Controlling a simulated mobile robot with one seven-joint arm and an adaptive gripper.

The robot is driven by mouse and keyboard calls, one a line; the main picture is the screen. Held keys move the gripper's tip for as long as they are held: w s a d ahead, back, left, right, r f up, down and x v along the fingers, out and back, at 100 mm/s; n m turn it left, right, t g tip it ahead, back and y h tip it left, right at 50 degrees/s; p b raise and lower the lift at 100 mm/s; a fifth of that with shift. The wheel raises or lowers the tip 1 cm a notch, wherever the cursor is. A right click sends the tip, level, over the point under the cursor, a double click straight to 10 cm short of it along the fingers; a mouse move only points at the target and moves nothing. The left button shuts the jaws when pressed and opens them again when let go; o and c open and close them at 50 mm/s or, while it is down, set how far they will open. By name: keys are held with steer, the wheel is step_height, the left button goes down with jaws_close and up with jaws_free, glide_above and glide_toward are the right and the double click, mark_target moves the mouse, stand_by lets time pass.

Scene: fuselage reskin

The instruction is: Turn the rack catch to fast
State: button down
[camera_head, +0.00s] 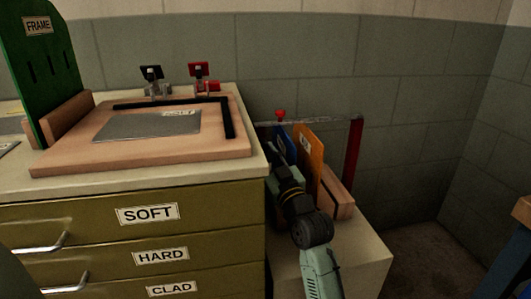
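A rack stands on a low pale block, with upright panels in it, one blue (285,143) and one orange (311,150). A thin bar (320,120) runs across above the panels to a dark red post (355,146) at the right. A small red knob (280,114), which looks like the rack catch, sits at the bar's left part; its setting is too small to read. My gripper (273,168) is at the rack's left front, below the knob and apart from it. Its fingers are dark and partly hidden by my wrist, so their opening does not show.
A drawer cabinet labelled SOFT (148,214), HARD and CLAD stands left, close beside my arm. On it are a wooden board (80,158) with a grey sheet (150,125), two small clamps, red and black, and a green FRAME panel (38,70). Floor right of the rack is clear.

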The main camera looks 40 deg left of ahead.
steer(key=shift+m, duration=0.4)
steer(key=c, duration=1.5)
jaws_free()
steer(key=shift+c, duration=0.2)
steer(key=shift+n, duration=0.3)
